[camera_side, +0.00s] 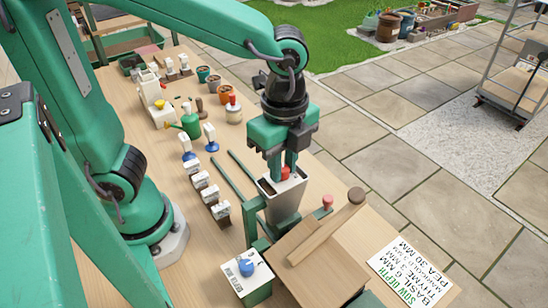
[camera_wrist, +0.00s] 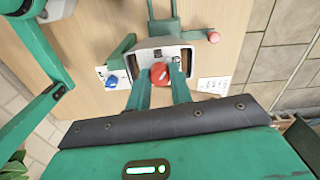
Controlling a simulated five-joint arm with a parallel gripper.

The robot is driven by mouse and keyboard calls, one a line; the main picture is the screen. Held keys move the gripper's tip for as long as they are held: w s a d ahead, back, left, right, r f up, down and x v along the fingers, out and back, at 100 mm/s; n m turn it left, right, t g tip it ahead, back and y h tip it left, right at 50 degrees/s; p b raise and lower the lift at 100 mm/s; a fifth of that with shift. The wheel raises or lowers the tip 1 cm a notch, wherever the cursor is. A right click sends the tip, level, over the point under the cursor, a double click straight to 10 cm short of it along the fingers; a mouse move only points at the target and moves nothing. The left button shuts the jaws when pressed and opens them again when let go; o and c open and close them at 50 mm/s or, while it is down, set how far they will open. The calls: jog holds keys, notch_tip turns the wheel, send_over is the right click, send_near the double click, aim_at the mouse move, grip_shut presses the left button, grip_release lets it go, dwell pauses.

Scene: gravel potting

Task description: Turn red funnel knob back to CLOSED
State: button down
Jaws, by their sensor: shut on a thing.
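The red knob (camera_side: 285,173) sits at the top of the pale funnel (camera_side: 284,205). In the wrist view the red knob (camera_wrist: 160,73) lies between my two fingertips, with a pale mark across its face. My gripper (camera_side: 282,168) points down over the funnel and is shut on the knob; its fingers (camera_wrist: 160,84) also show in the wrist view. The funnel's rim (camera_wrist: 147,44) shows around the knob, with brown openings on both sides. I cannot read any CLOSED label or tell which setting the knob points to.
A blue knob on a white-topped block (camera_side: 246,268) stands front left. Green rails (camera_side: 230,178), white-labelled pieces (camera_side: 205,188) and a green watering can (camera_side: 190,122) lie left and behind.

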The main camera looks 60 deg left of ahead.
aim_at(283, 168)
jog(key=m, duration=0.5)
jog(key=shift+m, duration=0.3)
jog(key=m, duration=0.4)
jog(key=shift+m, duration=0.3)
jog(key=c, duration=1.3)
grip_release()
jog(key=shift+o, duration=0.2)
jog(key=shift+r, duration=3.95)
